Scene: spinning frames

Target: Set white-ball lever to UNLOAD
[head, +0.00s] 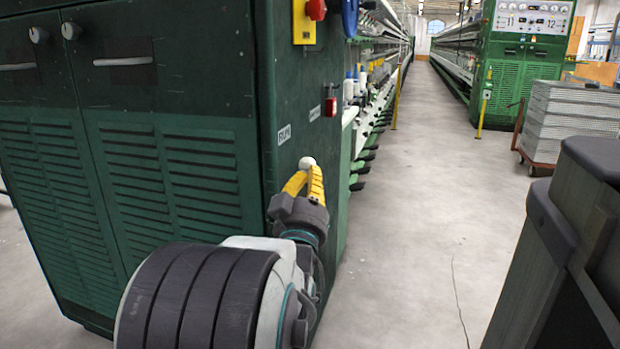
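The white ball (307,162) of the lever shows at the side of the green machine end cabinet (262,60). My gripper (309,174), with yellow fingers, is right at the ball, and its fingertips overlap the ball's lower edge in the picture. The fingers lean together towards the ball, but I cannot tell whether they grip it. The lever's rod is hidden behind my gripper. A second small label (314,113) is farther along the side, too small to read.
A red-handled switch (330,103) is beyond the second label. A yellow box with a red button (304,20) is higher up. Spinning frames line the aisle. The grey floor (420,200) to the right is clear up to a cart of metal trays (570,120).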

